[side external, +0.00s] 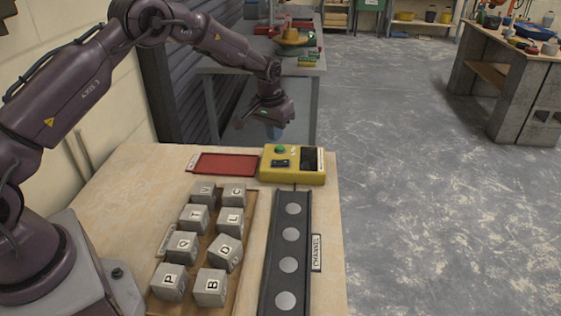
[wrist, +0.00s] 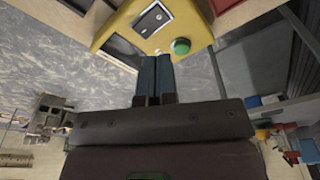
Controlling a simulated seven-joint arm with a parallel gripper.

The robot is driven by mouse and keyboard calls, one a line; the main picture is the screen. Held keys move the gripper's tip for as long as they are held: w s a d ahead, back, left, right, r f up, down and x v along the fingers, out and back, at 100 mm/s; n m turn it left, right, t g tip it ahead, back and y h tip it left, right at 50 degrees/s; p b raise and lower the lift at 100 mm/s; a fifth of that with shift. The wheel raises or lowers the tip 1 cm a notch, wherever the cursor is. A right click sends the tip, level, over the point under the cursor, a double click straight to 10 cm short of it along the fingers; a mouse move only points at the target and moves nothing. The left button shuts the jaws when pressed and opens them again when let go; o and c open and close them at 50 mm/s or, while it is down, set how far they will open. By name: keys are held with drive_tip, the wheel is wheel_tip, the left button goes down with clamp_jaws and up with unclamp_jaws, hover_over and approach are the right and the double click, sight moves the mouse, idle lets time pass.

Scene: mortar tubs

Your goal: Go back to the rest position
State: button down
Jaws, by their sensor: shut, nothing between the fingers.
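My gripper (side external: 273,133) hangs in the air in the side view, above and behind the yellow box (side external: 310,177) at the table's far edge. Its blue fingers (wrist: 157,62) are shut together and hold nothing. In the wrist view the yellow box (wrist: 112,22) lies ahead of the fingertips, with its green button (wrist: 180,46) just right of them. In the side view the green button (side external: 280,149) sits on the box's left top, and nothing touches it.
Several grey lettered cubes (side external: 211,287) stand on a wooden tray (side external: 240,258). A dark channel with several round discs (side external: 289,264) lies beside it. A red mat (side external: 225,163) lies left of the box. A grey bench (side external: 314,72) stands behind; open floor (side external: 420,170) lies right.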

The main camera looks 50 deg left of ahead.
drive_tip(key=s, duration=0.1)
drive_tip(key=s+f, duration=0.1)
drive_tip(key=s+g, duration=0.1)
drive_tip(key=shift+s+d+f, duration=0.2)
drive_tip(key=shift+d, duration=0.1)
drive_tip(key=s+d+r+m+t, duration=0.1)
drive_tip(key=s+d+r, duration=0.2)
drive_tip(key=s+r, duration=0.5)
drive_tip(key=s+d+r+m+t, duration=0.1)
drive_tip(key=s+d+r+t, duration=0.1)
drive_tip(key=s+r, duration=0.6)
drive_tip(key=s+d+r+m+t, duration=0.1)
drive_tip(key=s+d+r, duration=0.3)
drive_tip(key=s+r, duration=0.4)
drive_tip(key=s, duration=0.7)
drive_tip(key=shift+d+r+t, duration=0.3)
drive_tip(key=shift+d+t, duration=0.1)
